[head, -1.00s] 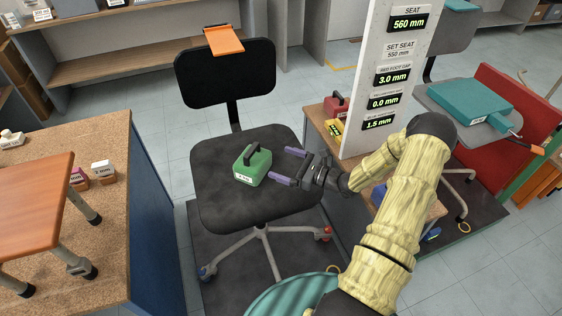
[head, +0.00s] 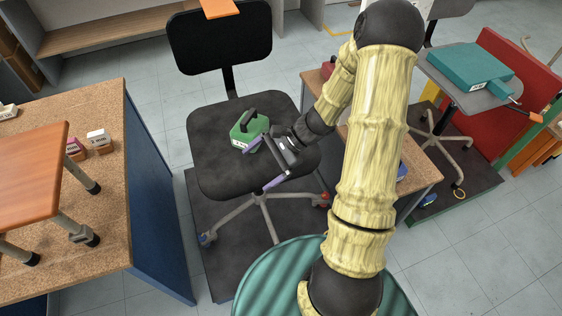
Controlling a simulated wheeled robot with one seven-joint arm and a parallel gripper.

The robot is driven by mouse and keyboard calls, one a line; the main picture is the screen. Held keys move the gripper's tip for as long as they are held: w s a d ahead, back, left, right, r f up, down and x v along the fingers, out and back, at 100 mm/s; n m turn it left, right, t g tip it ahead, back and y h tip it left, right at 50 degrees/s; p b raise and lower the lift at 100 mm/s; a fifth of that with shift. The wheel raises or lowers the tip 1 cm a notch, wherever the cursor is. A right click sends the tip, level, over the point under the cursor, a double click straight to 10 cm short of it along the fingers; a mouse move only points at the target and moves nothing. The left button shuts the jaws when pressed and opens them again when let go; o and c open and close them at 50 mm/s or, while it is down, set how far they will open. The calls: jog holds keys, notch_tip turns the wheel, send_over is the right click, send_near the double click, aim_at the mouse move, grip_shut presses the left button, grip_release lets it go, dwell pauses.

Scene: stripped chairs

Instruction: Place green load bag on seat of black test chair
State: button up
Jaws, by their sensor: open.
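The green load bag (head: 247,132), with a dark handle on top and a white label, sits upright on the seat of the black test chair (head: 213,168). Nothing shows between the fingers.
A wooden bench (head: 113,207) with an orange stool stands at the left. A low wooden table (head: 424,174) stands right of the chair, partly behind my arm. Farther right, a grey chair carries a teal case (head: 468,66). An orange piece (head: 219,8) lies on the black backrest.

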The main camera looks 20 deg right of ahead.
jog(key=s+d+r+n+t+h, duration=0.2)
jog(key=s+r+n+h, duration=0.6)
jog(key=n, duration=0.6)
notch_tip(320, 180, up, 3)
jog(key=h, duration=0.2)
jog(key=shift+s+d+f+h, duration=0.2)
jog(key=shift+s+h, duration=0.1)
jog(key=shift+s, duration=0.1)
